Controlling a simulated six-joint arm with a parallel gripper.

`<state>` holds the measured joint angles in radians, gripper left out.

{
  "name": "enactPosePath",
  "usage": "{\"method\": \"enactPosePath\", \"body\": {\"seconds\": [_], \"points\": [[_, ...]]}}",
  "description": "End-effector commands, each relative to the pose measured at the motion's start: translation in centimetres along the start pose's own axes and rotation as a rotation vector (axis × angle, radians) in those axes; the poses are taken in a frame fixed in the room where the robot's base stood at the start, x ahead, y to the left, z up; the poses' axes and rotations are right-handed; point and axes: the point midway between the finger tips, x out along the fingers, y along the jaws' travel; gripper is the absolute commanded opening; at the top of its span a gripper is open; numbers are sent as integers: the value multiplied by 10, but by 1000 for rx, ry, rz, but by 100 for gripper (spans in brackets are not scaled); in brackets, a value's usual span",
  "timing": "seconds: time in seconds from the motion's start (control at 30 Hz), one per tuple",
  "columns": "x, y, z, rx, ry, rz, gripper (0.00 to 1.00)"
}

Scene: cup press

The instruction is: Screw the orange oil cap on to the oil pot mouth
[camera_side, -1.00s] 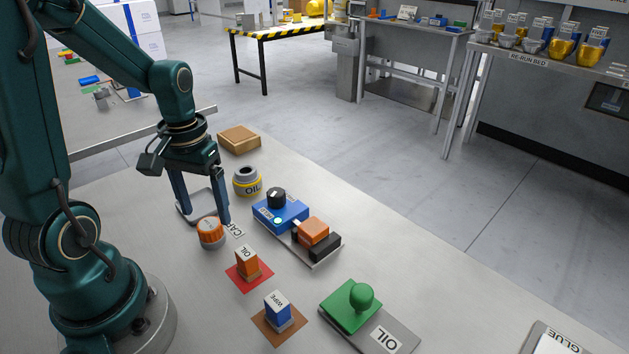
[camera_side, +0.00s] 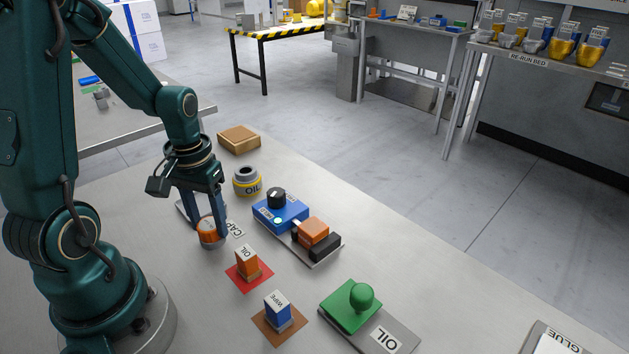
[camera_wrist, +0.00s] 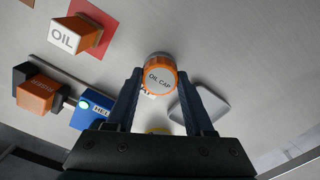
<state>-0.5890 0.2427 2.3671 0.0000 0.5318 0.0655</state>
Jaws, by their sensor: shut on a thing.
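The orange oil cap (camera_side: 208,231) stands on the table at the left of the work area. In the wrist view my gripper (camera_wrist: 158,88) has one finger on each side of the cap. The oil pot (camera_side: 247,181), yellow with a grey open mouth and an OIL label, stands upright behind and to the right of the cap, apart from it.
A blue box with a black knob (camera_side: 281,213) stands right of the pot. An orange OIL block (camera_side: 247,262) on a red mat and a blue WIPE block (camera_side: 278,310) stand in front. A wooden block (camera_side: 239,139) lies behind the pot.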

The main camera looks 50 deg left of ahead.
Motion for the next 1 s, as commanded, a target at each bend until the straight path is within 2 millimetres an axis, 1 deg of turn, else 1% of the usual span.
{"method": "enactPosePath", "body": {"seconds": [1.0], "points": [[-12, 0, 0, 0, 1, 0, 0]]}}
